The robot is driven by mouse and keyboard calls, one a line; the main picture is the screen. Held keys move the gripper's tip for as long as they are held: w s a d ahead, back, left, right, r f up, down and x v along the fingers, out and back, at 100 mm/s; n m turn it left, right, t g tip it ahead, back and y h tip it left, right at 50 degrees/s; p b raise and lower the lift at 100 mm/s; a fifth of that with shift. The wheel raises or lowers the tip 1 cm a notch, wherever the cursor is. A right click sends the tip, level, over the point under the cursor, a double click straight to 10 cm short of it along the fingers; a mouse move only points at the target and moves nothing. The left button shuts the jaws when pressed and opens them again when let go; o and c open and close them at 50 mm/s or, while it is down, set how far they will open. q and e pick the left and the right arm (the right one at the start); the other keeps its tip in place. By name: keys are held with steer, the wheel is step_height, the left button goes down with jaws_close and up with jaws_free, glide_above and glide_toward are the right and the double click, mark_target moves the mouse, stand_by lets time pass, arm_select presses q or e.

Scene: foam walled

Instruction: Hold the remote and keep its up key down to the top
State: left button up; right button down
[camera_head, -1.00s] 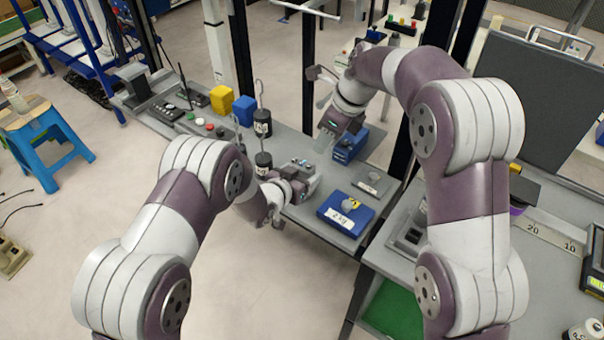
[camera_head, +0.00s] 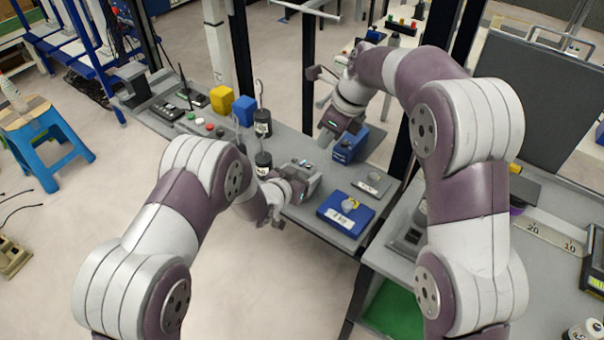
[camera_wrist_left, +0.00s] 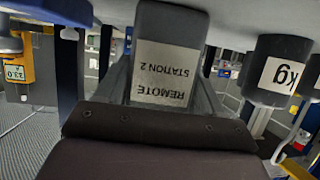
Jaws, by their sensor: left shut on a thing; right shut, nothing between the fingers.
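The remote (camera_wrist_left: 172,35) fills the middle of the left wrist view. It is a dark grey box with a white label reading "REMOTE STATION 2", upside down there. My left gripper (camera_head: 308,177) is shut on it above the grey bench. In the head view the gripper and the remote blend together, and I cannot make out the up key. My right gripper (camera_head: 324,138) is shut and empty, farther back than the left one and beside a blue block. It appears apart from the remote.
A blue block (camera_head: 351,143) stands by my right gripper. Black weights (camera_head: 262,124) with hooks, a yellow block (camera_head: 221,99) and a button panel stand to the left. The bench's front edge is close.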

stand_by(0.9)
steer(key=a+n+t, duration=0.1)
steer(key=t, duration=0.1)
steer(key=a+r+n+t+y, duration=0.1)
steer(key=t, duration=0.1)
steer(key=w+a+r+n+t, duration=0.1)
steer(key=shift+a+n+t+y, duration=0.1)
steer(key=shift+n+t+y, duration=0.2)
steer(key=shift+n+t, duration=0.1)
steer(key=shift+f, duration=0.1)
glide_above(310, 171)
steer(key=shift+f, duration=4.3)
steer(key=shift+f, duration=0.4)
